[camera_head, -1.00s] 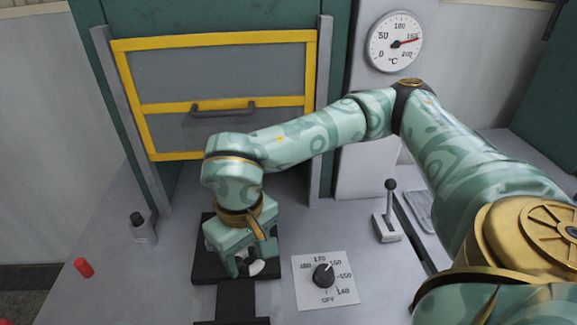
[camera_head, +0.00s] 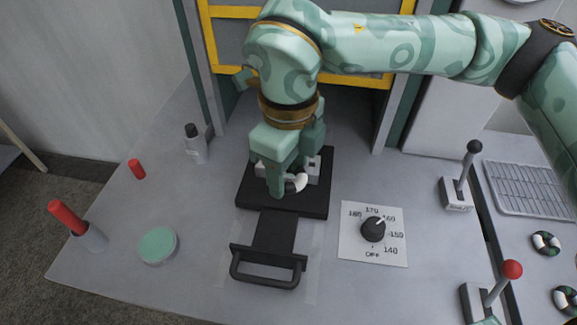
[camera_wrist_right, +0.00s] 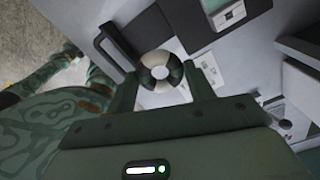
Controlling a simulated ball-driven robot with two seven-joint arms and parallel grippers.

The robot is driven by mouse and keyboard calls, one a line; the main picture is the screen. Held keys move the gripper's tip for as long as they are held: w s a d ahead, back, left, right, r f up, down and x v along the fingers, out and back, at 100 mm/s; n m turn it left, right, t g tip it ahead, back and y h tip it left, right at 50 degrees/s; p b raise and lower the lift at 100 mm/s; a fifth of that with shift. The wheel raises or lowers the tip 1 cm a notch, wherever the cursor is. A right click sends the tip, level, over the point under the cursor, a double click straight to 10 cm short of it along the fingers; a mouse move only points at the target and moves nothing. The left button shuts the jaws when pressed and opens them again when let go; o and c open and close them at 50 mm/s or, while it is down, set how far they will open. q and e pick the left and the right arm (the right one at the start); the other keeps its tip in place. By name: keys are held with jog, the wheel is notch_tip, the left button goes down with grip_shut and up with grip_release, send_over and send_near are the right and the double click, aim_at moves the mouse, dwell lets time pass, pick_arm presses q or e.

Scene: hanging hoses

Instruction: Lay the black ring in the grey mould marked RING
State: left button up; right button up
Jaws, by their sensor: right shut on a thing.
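My right gripper (camera_head: 290,185) points down over the black sliding plate (camera_head: 252,198) and is shut on a ring. In the right wrist view the ring (camera_wrist_right: 147,76) sits between the fingers and shows dark and white segments, not plain black. In the head view only a white bit of the ring (camera_head: 299,182) shows beside a finger. A grey mould (camera_head: 313,170) on the plate is mostly hidden by the gripper. No RING mark is readable, and I cannot tell whether the ring touches the mould. My left gripper is out of view.
The plate's handle (camera_head: 268,281) faces the front. A dial (camera_head: 373,229), a lever (camera_head: 464,175) and a red-knobbed lever (camera_head: 495,290) stand right. Two striped rings (camera_head: 546,243) lie by a wire rack (camera_head: 530,187). A bottle (camera_head: 194,145) and green disc (camera_head: 158,245) stand left.

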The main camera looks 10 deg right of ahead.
jog(key=w+d+f+b, duration=0.1)
jog(key=w+f, duration=0.2)
jog(key=w, duration=0.1)
jog(key=w+f+b, duration=0.1)
jog(key=w+f, duration=0.2)
jog(key=w, duration=0.1)
jog(key=w+d+f+b, duration=0.1)
jog(key=w+f, duration=0.2)
jog(key=w, duration=0.1)
jog(key=shift+w+d+b, duration=0.3)
jog(key=shift+d, duration=0.05)
jog(key=shift+w+d+f, duration=0.1)
jog(key=shift+w+f, duration=0.05)
jog(key=f, duration=0.1)
jog(key=f+b, duration=0.1)
jog(key=f, duration=0.2)
jog(key=shift+w+b, duration=0.3)
jog(key=shift+b, duration=0.05)
jog(key=shift+r, duration=0.15)
jog(key=o, duration=1)
jog(key=shift+c, duration=0.2)
